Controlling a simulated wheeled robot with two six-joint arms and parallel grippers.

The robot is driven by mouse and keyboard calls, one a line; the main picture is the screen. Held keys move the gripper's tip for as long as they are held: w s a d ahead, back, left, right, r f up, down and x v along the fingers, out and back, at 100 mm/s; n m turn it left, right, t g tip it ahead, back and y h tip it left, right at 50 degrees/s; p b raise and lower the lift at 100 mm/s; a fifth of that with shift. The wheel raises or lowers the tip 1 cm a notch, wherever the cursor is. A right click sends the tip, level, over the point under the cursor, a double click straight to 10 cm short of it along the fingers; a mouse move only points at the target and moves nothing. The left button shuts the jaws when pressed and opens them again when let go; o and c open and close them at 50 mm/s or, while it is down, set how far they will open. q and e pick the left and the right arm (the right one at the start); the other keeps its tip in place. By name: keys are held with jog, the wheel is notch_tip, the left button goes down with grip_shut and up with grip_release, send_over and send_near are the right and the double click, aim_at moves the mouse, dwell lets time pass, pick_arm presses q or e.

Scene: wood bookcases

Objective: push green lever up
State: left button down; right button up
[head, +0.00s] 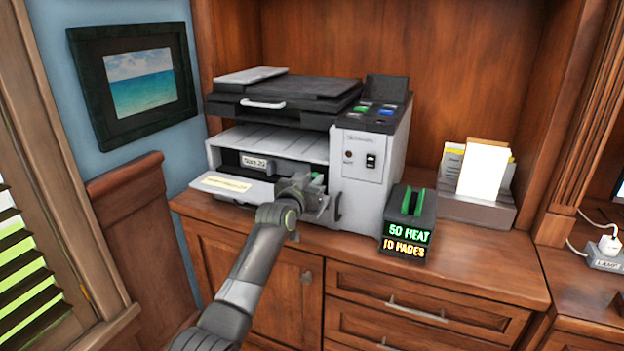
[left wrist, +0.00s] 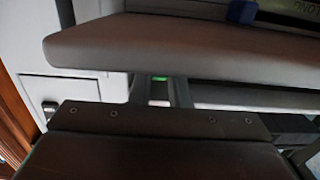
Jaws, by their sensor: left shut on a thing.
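The green lever (head: 318,178) shows as a small green bit inside the open front of the grey printer (head: 365,160), right beside my left gripper's tip. My left gripper (head: 308,183) reaches into that opening. In the left wrist view, a green spot (left wrist: 160,79) shows between its two narrow fingers (left wrist: 161,92). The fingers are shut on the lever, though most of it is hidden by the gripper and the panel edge. My right gripper is in neither view.
The printer's flap (head: 232,187) is folded out left of my gripper. A dark box with green parts (head: 410,215) and lit "50 HEAT" and "10 PAGES" text stands to the right. A paper holder (head: 478,205) is farther right. The wooden counter (head: 480,262) is clear in front.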

pick_arm(q)
jog(key=shift+w+r+g+p, duration=0.15)
jog(key=shift+r+g+p, duration=0.3)
jog(key=shift+p, duration=0.8)
jog(key=p, duration=0.2)
jog(key=r+g+p, duration=0.1)
jog(key=p, duration=0.1)
jog(key=shift+w+d+g+y, duration=0.15)
jog(key=shift+w+g+y, duration=0.1)
jog(key=shift+y, duration=0.15)
jog(key=shift+w+r+g+p, duration=0.15)
jog(key=shift+g+p, duration=0.25)
jog(key=shift+p, duration=0.45)
jog(key=shift+w+d, duration=0.1)
jog(key=shift+w, duration=0.05)
jog(key=shift+f, duration=0.2)
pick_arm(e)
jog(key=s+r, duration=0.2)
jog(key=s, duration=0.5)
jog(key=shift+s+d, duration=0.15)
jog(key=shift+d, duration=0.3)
pick_arm(q)
jog(key=c, duration=1.4)
grip_release()
jog(key=shift+o, duration=0.2)
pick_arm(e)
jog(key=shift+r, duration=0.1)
